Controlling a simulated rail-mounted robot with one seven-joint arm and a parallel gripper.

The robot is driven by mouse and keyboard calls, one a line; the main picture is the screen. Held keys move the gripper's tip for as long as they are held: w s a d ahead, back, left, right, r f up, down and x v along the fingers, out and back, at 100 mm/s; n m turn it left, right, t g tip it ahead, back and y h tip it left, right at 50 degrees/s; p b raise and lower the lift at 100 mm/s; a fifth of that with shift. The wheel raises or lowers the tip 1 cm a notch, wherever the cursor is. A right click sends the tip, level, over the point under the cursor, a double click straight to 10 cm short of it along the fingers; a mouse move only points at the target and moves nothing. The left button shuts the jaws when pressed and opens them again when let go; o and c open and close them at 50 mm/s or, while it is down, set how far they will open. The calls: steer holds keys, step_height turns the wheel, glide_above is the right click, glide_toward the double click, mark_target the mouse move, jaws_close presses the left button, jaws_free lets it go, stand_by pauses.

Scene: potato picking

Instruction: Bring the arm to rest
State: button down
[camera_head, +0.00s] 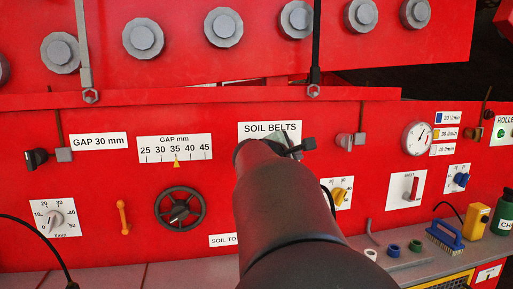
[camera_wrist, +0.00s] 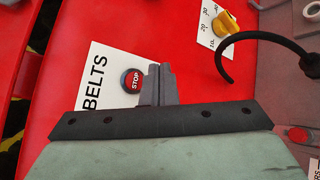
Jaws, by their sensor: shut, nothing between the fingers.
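My gripper (camera_wrist: 160,70) shows in the wrist view as two grey fingers, closed together and empty. They point at the red panel beside a red STOP button (camera_wrist: 133,82) on the white SOIL BELTS sign (camera_wrist: 103,75). I cannot tell whether the fingertips touch the panel. In the head view my dark arm reaches up from the bottom middle to the SOIL BELTS sign (camera_head: 270,128). The arm hides the STOP button and most of the gripper there.
A grey ledge (camera_head: 425,262) at lower right holds coloured rings, a blue brush (camera_head: 445,236) and a yellow device (camera_head: 476,221).

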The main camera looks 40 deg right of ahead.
stand_by(0.3)
steer(key=a+f+m+y, duration=0.4)
steer(key=a+f+y, duration=0.3)
steer(key=a+f, duration=1.25)
steer(key=s+a+f+m+g+y, duration=0.1)
steer(key=s+a+f+y, duration=0.3)
steer(key=a, duration=0.7)
steer(key=s+a+f+m+g+y, duration=0.2)
steer(key=s+a+f, duration=0.5)
steer(key=a, duration=0.5)
step_height(320, 180, down, 2)
steer(key=shift+s+f+m+y, duration=0.2)
steer(key=shift+s+m+y, duration=0.1)
steer(key=shift+m+y, duration=0.7)
